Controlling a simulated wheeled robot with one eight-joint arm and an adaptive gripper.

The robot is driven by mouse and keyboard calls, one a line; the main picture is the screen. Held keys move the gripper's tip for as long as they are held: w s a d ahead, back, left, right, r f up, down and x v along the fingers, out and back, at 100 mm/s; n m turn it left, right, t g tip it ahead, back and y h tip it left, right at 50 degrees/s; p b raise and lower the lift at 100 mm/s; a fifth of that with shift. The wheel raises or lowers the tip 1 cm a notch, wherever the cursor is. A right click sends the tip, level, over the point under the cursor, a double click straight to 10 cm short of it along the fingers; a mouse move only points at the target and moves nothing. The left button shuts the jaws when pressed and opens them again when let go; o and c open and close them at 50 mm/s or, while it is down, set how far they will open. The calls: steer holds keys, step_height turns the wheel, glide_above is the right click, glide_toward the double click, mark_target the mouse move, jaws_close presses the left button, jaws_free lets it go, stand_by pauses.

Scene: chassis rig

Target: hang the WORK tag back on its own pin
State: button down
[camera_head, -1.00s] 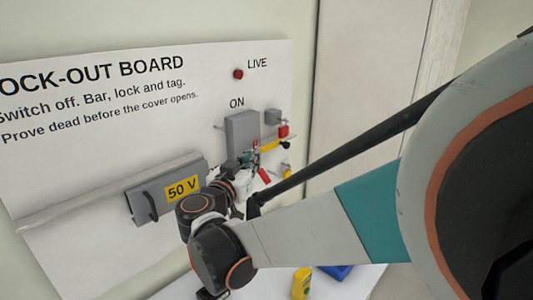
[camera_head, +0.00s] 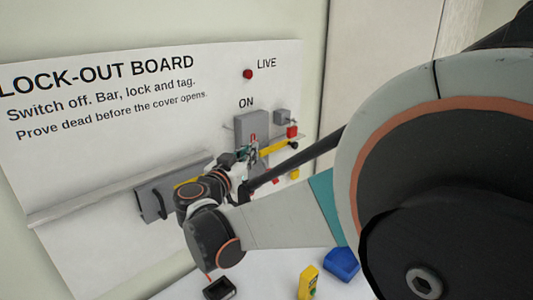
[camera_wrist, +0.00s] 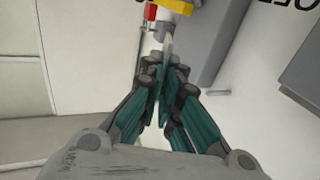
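My gripper (camera_head: 248,156) is up at the board, just below and in front of the grey switch box. In the wrist view my gripper (camera_wrist: 164,72) has its teal fingers drawn together on a thin, pale flat piece (camera_wrist: 167,43), seen nearly edge-on and standing out past the fingertips. It looks like the tag; its lettering cannot be read. In the head view a small red piece (camera_head: 253,137) shows just above the fingers; I cannot tell whether it is held. The tag's own pin cannot be picked out.
The red LIVE lamp (camera_head: 248,74) is above. A yellow meter (camera_head: 308,283) and blue object (camera_head: 341,264) lie on the white surface below.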

steer(key=shift+w+a+r+p, duration=0.1)
steer(key=shift+w+a+p, duration=0.2)
steer(key=shift+w+a, duration=1.65)
steer(key=shift+w+a+p, duration=0.3)
steer(key=shift+w+a, duration=1.4)
steer(key=shift+a, duration=0.4)
steer(key=s+d, duration=0.6)
steer(key=shift+d+r, duration=0.2)
steer(key=shift+d, duration=0.2)
